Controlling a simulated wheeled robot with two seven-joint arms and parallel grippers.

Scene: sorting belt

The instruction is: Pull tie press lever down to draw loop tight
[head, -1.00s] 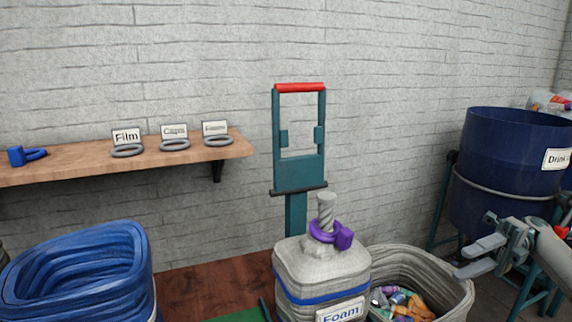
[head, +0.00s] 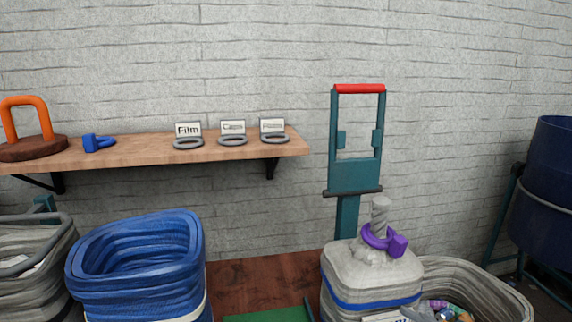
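The tie press (head: 354,177) is a teal frame standing against the wall, right of centre. Its lever has a red bar (head: 360,88) across the top, which is raised. In front of it stands a closed grey sack (head: 371,271) with a blue band and a twisted neck (head: 380,211). A purple tie loop (head: 384,240) with a block-shaped head sits around the base of the neck; I cannot tell how tight it is. Neither of my grippers shows in the head view now.
A wooden shelf (head: 140,153) holds an orange-handled item (head: 30,128), a blue tie (head: 98,143) and several grey rings by small signs. A blue bin (head: 138,268) stands lower left. A grey bin (head: 485,285) with sorted items and a blue drum (head: 550,170) are at right.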

